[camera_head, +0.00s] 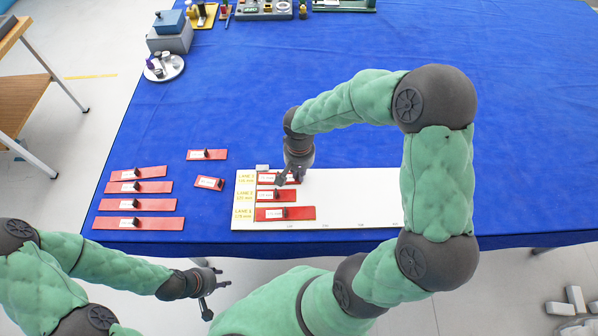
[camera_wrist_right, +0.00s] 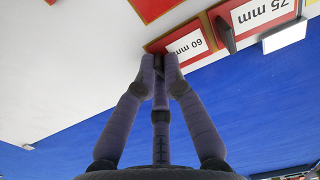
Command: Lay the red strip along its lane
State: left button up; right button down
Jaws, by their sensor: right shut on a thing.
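The white lane board (camera_head: 360,210) lies near the table's front edge, with yellow lane labels at its left. My right gripper (camera_head: 289,181) is over the far lane, shut on the short red strip marked 60 mm (camera_wrist_right: 187,46). In the right wrist view the closed fingertips (camera_wrist_right: 161,60) are at this strip. Its end is close against the red strip marked 75 mm (camera_wrist_right: 262,14), which has a dark upright grip; whether they touch I cannot tell. The fingers partly hide the held strip. My left gripper (camera_head: 216,298) is open and empty, in front of the table.
Red strips lie in the middle lane (camera_head: 290,196) and near lane (camera_head: 300,213). Several loose red strips, one of them at the front (camera_head: 165,223), lie left of the board. A small white block (camera_head: 262,168) sits at the board's far left edge.

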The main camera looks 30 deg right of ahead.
dwell(0.3)
jog(key=c, duration=0.8)
grip_release()
jog(key=shift+r+p, duration=2.15)
jog(key=shift+r, duration=0.9)
